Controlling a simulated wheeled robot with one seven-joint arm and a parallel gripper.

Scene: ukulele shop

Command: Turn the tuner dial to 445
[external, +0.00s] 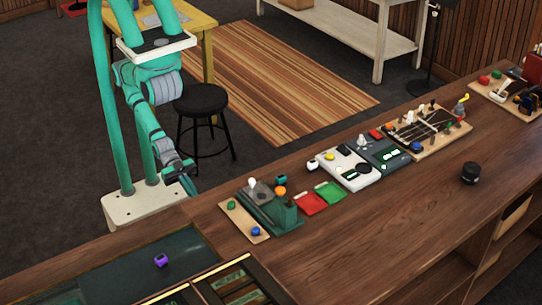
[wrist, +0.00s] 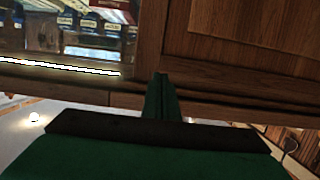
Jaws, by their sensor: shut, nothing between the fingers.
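On the wooden counter (external: 420,195), a white device (external: 368,180) with a black round part and a yellow button sits beside a dark grey device (external: 400,165) with a small lit display. I cannot tell which one is the tuner or read any number. My gripper (external: 192,188) is at the counter's far edge, left of the green block fixture (external: 270,213) and well away from both devices. In the wrist view my gripper (wrist: 160,78) has its green fingers together and empty. No dial shows in the wrist view.
A red tray (external: 311,204) and a green tray (external: 330,191) lie between the fixture and the white device. A black cylinder (external: 470,172) stands on the right. A string board (external: 440,135) lies farther along. The counter's near middle is clear. A black stool (external: 201,99) stands behind.

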